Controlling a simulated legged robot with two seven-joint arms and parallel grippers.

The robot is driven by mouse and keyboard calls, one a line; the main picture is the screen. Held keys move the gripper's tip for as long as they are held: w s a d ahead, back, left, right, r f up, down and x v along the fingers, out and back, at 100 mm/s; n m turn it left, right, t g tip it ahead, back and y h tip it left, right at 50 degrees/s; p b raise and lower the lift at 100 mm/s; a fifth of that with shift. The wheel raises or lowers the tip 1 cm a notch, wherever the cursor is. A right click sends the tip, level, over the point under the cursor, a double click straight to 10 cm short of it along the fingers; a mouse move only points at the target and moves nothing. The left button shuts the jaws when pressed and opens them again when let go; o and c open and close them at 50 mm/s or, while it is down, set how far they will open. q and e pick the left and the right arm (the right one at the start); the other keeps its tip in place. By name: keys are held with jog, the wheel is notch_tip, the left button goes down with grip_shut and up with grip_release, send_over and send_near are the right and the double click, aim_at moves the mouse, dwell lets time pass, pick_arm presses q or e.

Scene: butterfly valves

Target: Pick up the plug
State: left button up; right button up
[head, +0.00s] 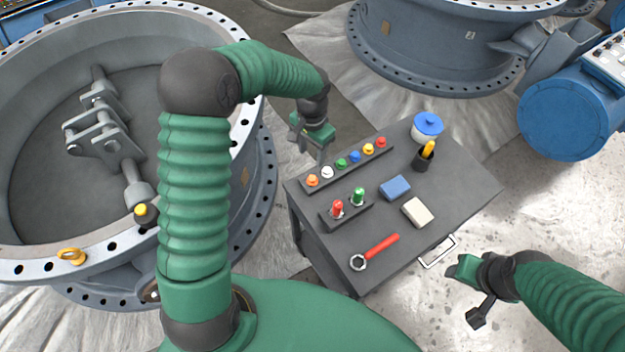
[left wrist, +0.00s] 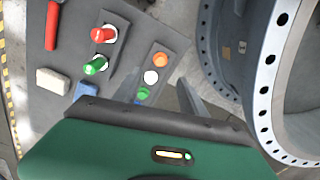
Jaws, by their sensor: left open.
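A red plug (head: 337,208) and a green plug (head: 358,196) stand upright in a small dark holder (head: 347,215) on the dark table. They also show in the left wrist view, red (left wrist: 103,34) and green (left wrist: 96,65). A dark strip (head: 325,178) behind them carries a row of small coloured pieces, with an orange one (head: 312,180) at its near left end. My left gripper (head: 313,154) is open and empty above the strip's left side. In the left wrist view its fingers (left wrist: 160,80) lie either side of the strip. My right gripper (head: 470,292) is off the table's right side; its jaw state is unclear.
On the table (head: 455,190) lie a red-handled wrench (head: 381,246), a blue block (head: 395,188), a cream block (head: 418,212), a blue-lidded jar (head: 428,127) and a dark cup (head: 422,161). Large flanged valve bodies (head: 262,190) stand left and behind (head: 440,75).

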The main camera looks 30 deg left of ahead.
pick_arm(q)
send_over(312, 178)
notch_tip(312, 178, down, 8)
jog(key=shift+d+f+b, duration=0.1)
jog(key=shift+d+b, duration=0.05)
jog(key=shift+b, duration=0.2)
jog(key=shift+s+f, duration=0.1)
jog(key=shift+f, duration=0.2)
jog(key=f, duration=0.4)
jog(key=shift+a+f+b, duration=0.15)
jog(key=shift+a+b, duration=0.15)
jog(key=shift+a, duration=0.05)
jog(key=shift+d+f, duration=0.1)
jog(key=shift+f, duration=0.25)
jog(key=shift+d+r, duration=0.1)
jog(key=shift+d, duration=0.05)
pick_arm(e)
jog(key=shift+w+d+f, duration=0.15)
jog(key=shift+f, duration=0.35)
jog(key=shift+w+d+f, duration=0.1)
jog(key=shift+f, duration=0.35)
pick_arm(q)
jog(key=shift+c, duration=0.9)
grip_shut()
pick_arm(e)
jog(key=shift+s, duration=0.1)
